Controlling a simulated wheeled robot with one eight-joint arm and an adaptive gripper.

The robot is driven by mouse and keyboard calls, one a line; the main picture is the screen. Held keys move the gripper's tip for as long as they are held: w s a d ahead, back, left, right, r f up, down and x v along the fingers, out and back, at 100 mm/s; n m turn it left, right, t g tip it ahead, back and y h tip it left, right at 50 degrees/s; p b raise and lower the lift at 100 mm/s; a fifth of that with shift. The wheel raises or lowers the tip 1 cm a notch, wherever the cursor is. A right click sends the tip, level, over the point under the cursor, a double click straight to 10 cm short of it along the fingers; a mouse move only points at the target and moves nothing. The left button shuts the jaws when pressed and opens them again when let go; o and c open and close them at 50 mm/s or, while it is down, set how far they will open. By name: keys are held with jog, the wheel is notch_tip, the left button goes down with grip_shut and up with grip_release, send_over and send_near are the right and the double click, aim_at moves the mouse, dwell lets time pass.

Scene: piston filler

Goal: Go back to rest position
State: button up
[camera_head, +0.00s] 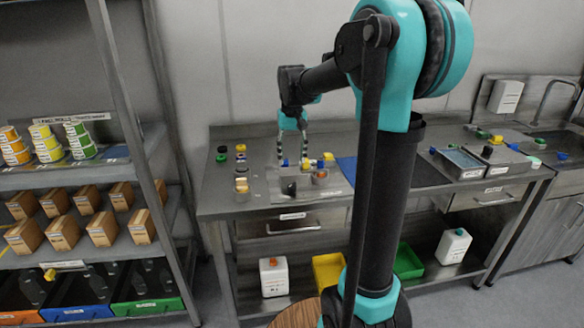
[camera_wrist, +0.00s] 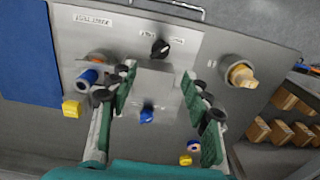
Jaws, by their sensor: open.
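My gripper (camera_head: 294,150) hangs above the steel bench, over the piston filler's grey plate (camera_head: 275,188). Its two green-padded fingers (camera_wrist: 157,88) are spread wide in the wrist view, with nothing held between them. Beyond and below them are a grey block (camera_wrist: 155,82), a black knob (camera_wrist: 160,48) and a small blue piece (camera_wrist: 147,116). A blue cylinder (camera_wrist: 88,77) and a yellow piece (camera_wrist: 72,108) are at the left, and a round fitting with a tan-yellow top (camera_wrist: 241,75) is at the right. Yellow and blue pieces (camera_wrist: 192,146) lie near the right finger.
A shelf rack (camera_head: 125,75) with brown boxes and tape-like rolls stands at the left. The bench (camera_head: 225,205) carries several small caps at its left and a blue mat (camera_head: 347,168). Trays (camera_head: 460,162) and a sink stand at the right. Bins and white canisters (camera_head: 273,276) are below.

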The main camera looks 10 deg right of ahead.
jog(key=shift+r, duration=0.4)
jog(key=s+d+f+t, duration=0.2)
jog(key=s+f, duration=0.7)
jog(key=s, duration=0.2)
jog(key=s+d+f+t, duration=0.2)
jog(key=s+f, duration=0.7)
jog(key=s, duration=0.3)
jog(key=shift+d+f, duration=0.2)
